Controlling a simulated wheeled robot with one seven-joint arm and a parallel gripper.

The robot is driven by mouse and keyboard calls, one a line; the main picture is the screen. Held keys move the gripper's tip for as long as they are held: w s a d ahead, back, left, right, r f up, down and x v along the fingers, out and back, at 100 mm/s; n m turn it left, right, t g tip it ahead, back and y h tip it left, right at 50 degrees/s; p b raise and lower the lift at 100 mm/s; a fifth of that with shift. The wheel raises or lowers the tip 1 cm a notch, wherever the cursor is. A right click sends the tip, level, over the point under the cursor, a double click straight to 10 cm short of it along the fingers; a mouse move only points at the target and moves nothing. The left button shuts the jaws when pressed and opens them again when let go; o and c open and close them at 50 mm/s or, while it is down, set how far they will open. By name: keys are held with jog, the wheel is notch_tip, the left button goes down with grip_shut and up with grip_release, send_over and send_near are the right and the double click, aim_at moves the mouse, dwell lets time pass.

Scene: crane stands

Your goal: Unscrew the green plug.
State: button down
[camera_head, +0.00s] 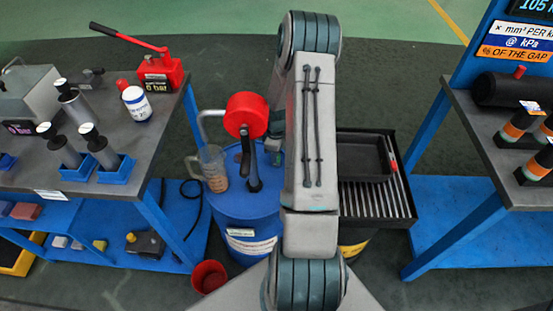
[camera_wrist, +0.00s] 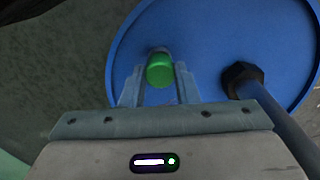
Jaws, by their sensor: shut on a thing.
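The green plug (camera_wrist: 160,71) sits near the rim of the blue drum lid (camera_wrist: 205,40) in the wrist view. My gripper (camera_wrist: 160,82) is over the lid, with its two fingers on either side of the plug, shut on it. In the head view the blue drum (camera_head: 232,213) stands between the two benches. My arm hides the plug and the gripper there.
A pump with a red head (camera_head: 246,114) rises from the drum, and a clear jug (camera_head: 213,168) hangs at its spout side. A red bucket (camera_head: 209,277) is on the floor in front. A grated stand (camera_head: 375,203) with a black tray (camera_head: 362,157) is to the right.

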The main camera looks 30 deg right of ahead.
jog(key=shift+r+p, duration=1.1)
jog(key=shift+r, duration=0.7)
